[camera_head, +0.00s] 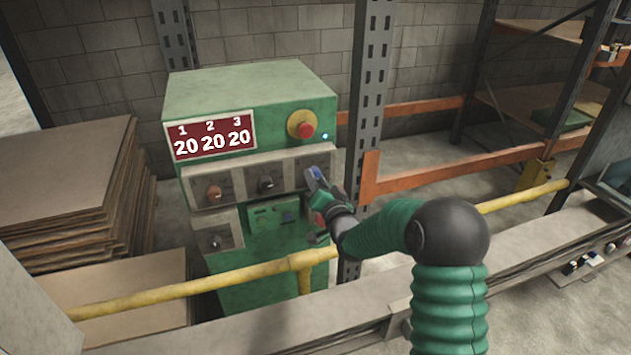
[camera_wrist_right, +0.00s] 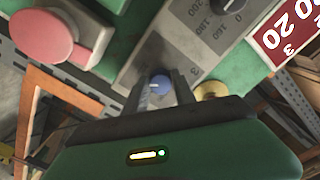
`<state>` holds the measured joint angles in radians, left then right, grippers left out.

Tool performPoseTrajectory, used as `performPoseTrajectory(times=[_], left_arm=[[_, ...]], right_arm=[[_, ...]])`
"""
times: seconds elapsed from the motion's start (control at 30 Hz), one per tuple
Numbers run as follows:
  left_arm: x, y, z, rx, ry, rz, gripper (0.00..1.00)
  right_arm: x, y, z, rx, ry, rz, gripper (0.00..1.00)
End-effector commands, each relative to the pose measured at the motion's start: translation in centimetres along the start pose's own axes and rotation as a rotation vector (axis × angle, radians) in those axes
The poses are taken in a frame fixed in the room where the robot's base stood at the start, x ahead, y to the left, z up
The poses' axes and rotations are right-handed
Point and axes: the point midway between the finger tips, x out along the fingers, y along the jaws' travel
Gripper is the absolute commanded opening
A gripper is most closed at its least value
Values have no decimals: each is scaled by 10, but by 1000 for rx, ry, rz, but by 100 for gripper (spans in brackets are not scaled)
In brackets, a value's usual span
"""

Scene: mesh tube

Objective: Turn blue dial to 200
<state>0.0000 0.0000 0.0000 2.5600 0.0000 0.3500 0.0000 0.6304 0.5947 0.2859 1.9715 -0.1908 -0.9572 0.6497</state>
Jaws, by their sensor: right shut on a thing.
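The green control cabinet (camera_head: 245,95) stands against the wall, with a grey dial panel across its front. The blue dial (camera_wrist_right: 159,84) shows in the right wrist view between the two fingers of my right gripper (camera_wrist_right: 162,80). My right gripper (camera_head: 313,178) is at the right end of the panel in the head view, shut on the blue dial. The fingers hide the scale around this dial. A red display (camera_head: 210,136) reads 20, 20, 20 under the numbers 1, 2 and 3. My left gripper is not in view.
A red button (camera_head: 305,130) on a yellow base is above the dials. An orange dial (camera_head: 214,193) and a black dial (camera_head: 266,183) sit left of my gripper. A yellow rail (camera_head: 200,284) crosses in front. A grey post (camera_head: 371,90) stands right of the cabinet. Stacked boards (camera_head: 65,190) are at left.

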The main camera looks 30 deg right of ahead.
Motion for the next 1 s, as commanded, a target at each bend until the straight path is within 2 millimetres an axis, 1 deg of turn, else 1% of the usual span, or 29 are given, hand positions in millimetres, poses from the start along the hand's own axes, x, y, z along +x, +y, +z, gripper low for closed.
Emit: performPoseTrajectory(times=[0.03, 0.07, 0.1, 0.23, 0.27, 0.53, 0.67, 0.77, 1.0], left_arm=[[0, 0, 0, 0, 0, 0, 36], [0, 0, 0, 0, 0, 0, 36], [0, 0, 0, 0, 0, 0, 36], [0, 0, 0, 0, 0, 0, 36], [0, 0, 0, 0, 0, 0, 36], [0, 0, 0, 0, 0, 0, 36], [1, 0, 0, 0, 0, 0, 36], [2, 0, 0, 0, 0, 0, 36], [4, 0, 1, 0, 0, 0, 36]], right_arm=[[1, -1, -9, -2, 19, -4, 0], [1, -1, -9, -2, 19, -4, 0], [1, -1, -9, -2, 19, -4, 34], [1, -1, -7, -2, 15, -3, 51], [1, -1, -6, -2, 14, -2, 53], [0, 0, -3, -2, 7, -1, 53], [-12, 0, -3, -3, 7, -1, 53], [-34, 0, -3, -2, 6, 0, 53], [-106, 2, -2, -2, 7, 2, 53]])
